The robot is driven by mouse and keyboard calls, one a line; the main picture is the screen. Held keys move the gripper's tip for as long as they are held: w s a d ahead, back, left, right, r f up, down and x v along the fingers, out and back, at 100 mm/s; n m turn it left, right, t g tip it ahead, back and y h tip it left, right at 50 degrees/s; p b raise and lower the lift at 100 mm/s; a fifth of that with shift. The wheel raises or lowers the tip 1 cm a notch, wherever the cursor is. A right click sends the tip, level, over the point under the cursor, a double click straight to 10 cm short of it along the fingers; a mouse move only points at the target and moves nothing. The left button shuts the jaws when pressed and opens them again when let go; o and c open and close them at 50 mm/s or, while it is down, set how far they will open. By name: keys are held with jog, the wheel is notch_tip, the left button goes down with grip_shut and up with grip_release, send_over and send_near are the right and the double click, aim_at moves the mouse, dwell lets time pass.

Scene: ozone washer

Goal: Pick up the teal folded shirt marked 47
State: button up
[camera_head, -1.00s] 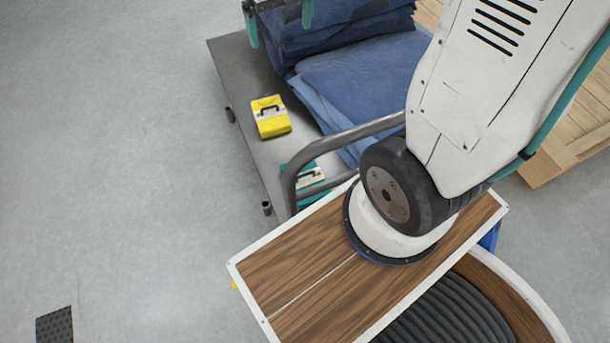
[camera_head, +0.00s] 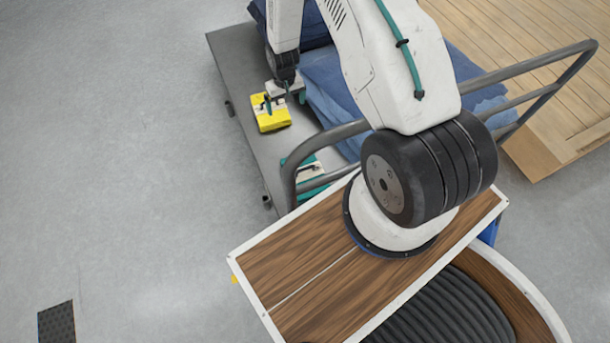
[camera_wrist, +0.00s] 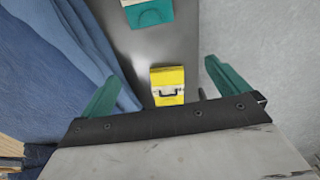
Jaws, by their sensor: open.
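A teal item (camera_head: 306,176) with a pale patch lies on the grey cart, partly hidden behind the cart's handle rail. It also shows at the top edge of the wrist view (camera_wrist: 150,15), cut off by the frame. I cannot read a 47 on it or tell that it is a folded shirt. My gripper (camera_head: 285,100) is open and empty over the yellow item's far end, away from the teal item. In the wrist view my gripper's teal fingers (camera_wrist: 160,72) stand wide apart, with the yellow item seen between them.
The yellow item (camera_head: 271,118) with a dark handle-like mark lies on the cart deck (camera_head: 235,62). Blue folded cloth (camera_head: 325,95) is stacked beside it. The curved metal rail (camera_head: 335,135) rises at the cart's near end. A wooden pallet (camera_head: 560,110) stands right. Open floor lies left.

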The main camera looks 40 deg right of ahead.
jog(key=s+f, duration=0.4)
jog(key=f, duration=0.9)
send_over(305, 168)
jog(key=shift+m, duration=0.3)
notch_tip(305, 168, down, 11)
jog(key=shift+w+r, duration=0.1)
jog(key=shift+w, duration=0.05)
notch_tip(305, 168, down, 8)
jog(key=shift+f, duration=0.1)
jog(key=c, duration=1.3)
jog(key=shift+d, duration=0.1)
